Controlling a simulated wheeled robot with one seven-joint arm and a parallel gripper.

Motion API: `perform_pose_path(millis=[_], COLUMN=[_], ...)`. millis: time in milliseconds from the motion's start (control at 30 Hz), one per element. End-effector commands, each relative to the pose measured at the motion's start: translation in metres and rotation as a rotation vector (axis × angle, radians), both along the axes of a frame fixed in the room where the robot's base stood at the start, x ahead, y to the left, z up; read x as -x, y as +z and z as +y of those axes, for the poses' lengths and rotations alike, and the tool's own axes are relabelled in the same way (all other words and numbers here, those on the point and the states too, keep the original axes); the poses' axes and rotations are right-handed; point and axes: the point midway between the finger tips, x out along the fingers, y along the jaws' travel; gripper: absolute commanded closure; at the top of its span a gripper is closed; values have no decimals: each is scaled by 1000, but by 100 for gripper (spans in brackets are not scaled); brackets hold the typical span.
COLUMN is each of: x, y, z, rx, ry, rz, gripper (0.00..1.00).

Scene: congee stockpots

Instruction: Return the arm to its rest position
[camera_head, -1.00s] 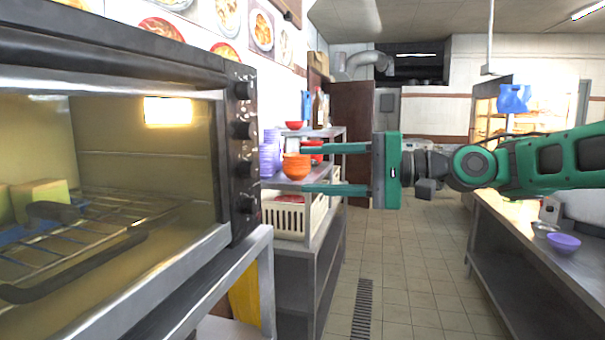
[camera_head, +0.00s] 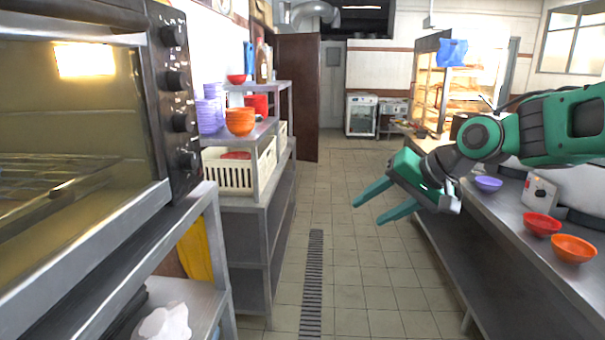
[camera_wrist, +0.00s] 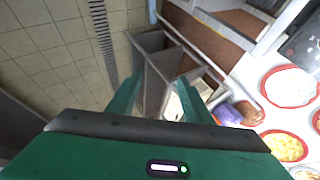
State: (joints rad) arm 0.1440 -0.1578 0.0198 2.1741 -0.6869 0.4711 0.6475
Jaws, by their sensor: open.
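My gripper (camera_head: 374,203) is at the right of the head view, over the tiled aisle. Its two green fingers are apart and point left and down, with nothing between them. My arm reaches in from the right edge of the head view, above the right counter. In the wrist view my gripper (camera_wrist: 152,92) shows its two fingers spread with an empty gap, looking toward the floor and the left shelving.
An oven (camera_head: 150,110) fills the left on a metal stand. A steel shelf (camera_head: 258,205) holds bowls and a white crate (camera_head: 228,172). The right counter (camera_head: 500,225) carries a purple bowl (camera_head: 488,183), a red bowl (camera_head: 541,224) and an orange bowl (camera_head: 573,248). The aisle floor (camera_head: 350,270) is clear.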

Motion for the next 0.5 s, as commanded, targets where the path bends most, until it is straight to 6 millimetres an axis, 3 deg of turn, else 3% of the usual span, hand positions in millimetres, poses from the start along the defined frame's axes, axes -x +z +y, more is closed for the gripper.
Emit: perform_pose_path(millis=[33,200,267,400,500], x=[11,63,88,155,206], y=[-12,-55,-68,-96,-112], z=[-27,-115,-143,-198,-225], rx=[62,255,311,407,446], ry=[-34,-131,-161,-219,-250], rz=[19,130,180,318,423], gripper=[54,54,54,54,54])
